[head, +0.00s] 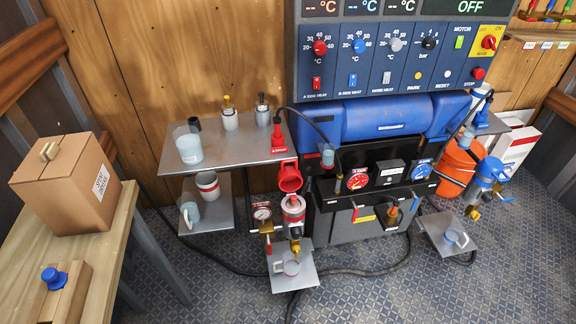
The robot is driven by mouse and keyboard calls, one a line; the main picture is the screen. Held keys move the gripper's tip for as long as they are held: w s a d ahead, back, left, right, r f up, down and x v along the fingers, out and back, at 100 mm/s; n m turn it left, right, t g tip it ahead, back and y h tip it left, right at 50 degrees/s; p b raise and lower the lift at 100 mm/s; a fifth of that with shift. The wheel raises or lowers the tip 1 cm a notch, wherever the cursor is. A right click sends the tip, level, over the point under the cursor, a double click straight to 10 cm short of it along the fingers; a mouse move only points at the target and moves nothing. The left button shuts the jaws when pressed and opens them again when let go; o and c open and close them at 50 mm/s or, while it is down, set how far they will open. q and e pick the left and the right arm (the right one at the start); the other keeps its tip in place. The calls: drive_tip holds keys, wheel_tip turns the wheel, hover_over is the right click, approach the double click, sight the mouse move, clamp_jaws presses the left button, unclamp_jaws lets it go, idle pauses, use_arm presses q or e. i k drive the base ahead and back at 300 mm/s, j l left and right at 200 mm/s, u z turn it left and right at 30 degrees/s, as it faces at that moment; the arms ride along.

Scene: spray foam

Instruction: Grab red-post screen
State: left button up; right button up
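A red post (278,135) with a black top stands at the right end of the grey metal shelf (235,157). A small pale ring-shaped item (291,267) lies on the low grey tray under the strainer. I cannot tell which of these pieces is the screen. Neither of my grippers shows in the head view.
The shelf also holds a translucent cup (189,148) and small bottles. A lower shelf (207,218) holds cups. The blue control machine (400,60) stands behind. A cardboard box (68,184) sits on the wooden table at left. Dark hoses cross the floor.

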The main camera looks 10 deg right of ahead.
sight(293, 204)
drive_tip(key=i+l, duration=0.8)
drive_tip(key=j+u, duration=0.05)
